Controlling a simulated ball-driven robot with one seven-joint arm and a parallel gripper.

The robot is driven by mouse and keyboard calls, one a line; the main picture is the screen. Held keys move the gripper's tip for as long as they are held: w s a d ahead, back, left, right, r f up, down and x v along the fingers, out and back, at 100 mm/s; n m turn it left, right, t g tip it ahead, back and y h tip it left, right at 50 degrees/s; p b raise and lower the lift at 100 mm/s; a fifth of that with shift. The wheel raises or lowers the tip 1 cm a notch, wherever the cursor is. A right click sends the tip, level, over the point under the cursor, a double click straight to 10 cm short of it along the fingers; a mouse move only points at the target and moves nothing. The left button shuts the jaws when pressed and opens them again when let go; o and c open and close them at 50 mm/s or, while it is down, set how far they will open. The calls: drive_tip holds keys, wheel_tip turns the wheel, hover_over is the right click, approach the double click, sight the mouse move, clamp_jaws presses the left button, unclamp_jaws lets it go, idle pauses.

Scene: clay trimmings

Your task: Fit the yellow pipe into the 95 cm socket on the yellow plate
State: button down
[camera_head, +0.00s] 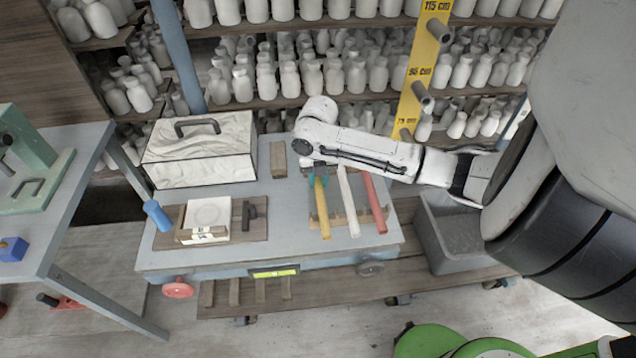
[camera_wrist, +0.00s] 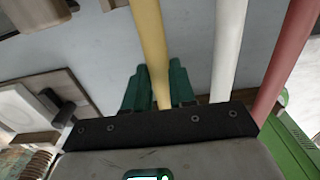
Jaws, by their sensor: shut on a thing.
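The yellow pipe (camera_head: 323,212) lies on the grey-blue bench beside a white pipe and a red pipe. My gripper (camera_head: 319,177) is shut on its far end. In the wrist view the yellow pipe (camera_wrist: 150,40) runs between the green fingers of my gripper (camera_wrist: 160,88). Whether the pipe touches its support is hard to tell. The yellow plate (camera_head: 417,72) stands upright at the back right, in front of the shelves. Its 95 cm socket (camera_head: 423,96) is a grey tube sticking out and is empty. Other sockets sit above and below it.
A white pipe (camera_head: 349,210) and a red pipe (camera_head: 374,205) lie close to the right of the yellow one. A marbled box (camera_head: 200,150) and a wooden board (camera_head: 238,230) stand to the left. A grey bin (camera_head: 455,245) is at the right. Shelves of bottles fill the back.

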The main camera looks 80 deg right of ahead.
sight(318, 180)
drive_tip(key=shift+r, duration=0.1)
idle(0.3)
drive_tip(key=shift+r, duration=0.25)
wheel_tip(318, 180, up, 2)
drive_tip(key=shift+r+b, duration=0.15)
drive_tip(key=shift+b, duration=0.55)
drive_tip(key=s+a+r+b, duration=0.3)
drive_tip(key=s+a+r, duration=0.4)
drive_tip(key=s+r, duration=0.3)
drive_tip(key=shift+s+a, duration=0.15)
drive_tip(key=shift+s, duration=0.8)
drive_tip(key=shift+s, duration=0.15)
